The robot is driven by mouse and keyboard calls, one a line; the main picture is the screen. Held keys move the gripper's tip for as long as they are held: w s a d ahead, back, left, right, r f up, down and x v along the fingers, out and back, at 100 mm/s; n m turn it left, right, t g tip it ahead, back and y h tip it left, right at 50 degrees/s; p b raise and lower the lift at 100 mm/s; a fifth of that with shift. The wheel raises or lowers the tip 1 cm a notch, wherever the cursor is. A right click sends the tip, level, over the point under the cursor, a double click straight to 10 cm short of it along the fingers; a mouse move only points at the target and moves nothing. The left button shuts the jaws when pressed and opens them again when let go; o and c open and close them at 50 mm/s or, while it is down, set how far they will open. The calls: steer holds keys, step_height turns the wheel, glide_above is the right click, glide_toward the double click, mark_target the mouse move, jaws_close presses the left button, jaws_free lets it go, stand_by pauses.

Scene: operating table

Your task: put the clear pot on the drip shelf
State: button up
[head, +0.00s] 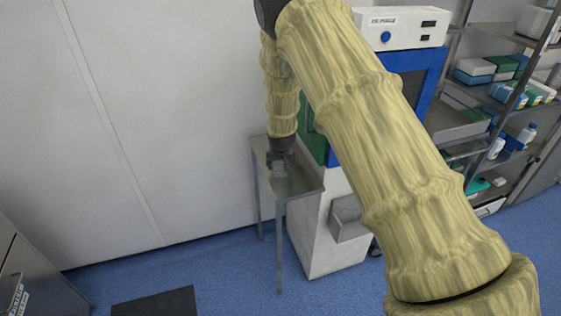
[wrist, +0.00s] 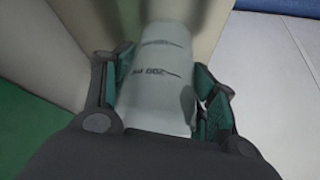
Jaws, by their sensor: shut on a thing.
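My gripper (head: 281,160) is at the end of the arm, pointing down over a narrow metal stand (head: 309,186) beside the blue-framed cabinet. This stand may be the drip shelf; I see no label on it. The clear pot (wrist: 157,75) is between my gripper's fingers in the wrist view. It is greyish and see-through, with dark volume marks, one reading about 200 ml. The fingers are closed on its two sides. In the head view the pot shows only as a small grey patch under the gripper. Whether its base touches the stand cannot be told.
A blue and white cabinet (head: 413,62) stands just right of the stand. Metal shelves (head: 471,125) with boxes and bottles are farther right. A plain white wall (head: 160,110) is behind and left. The blue floor in front is open, with a dark mat (head: 155,303).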

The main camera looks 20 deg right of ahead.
steer(key=shift+f, duration=0.1)
steer(key=o, duration=1.1)
steer(key=shift+c, duration=0.2)
steer(key=shift+r, duration=0.2)
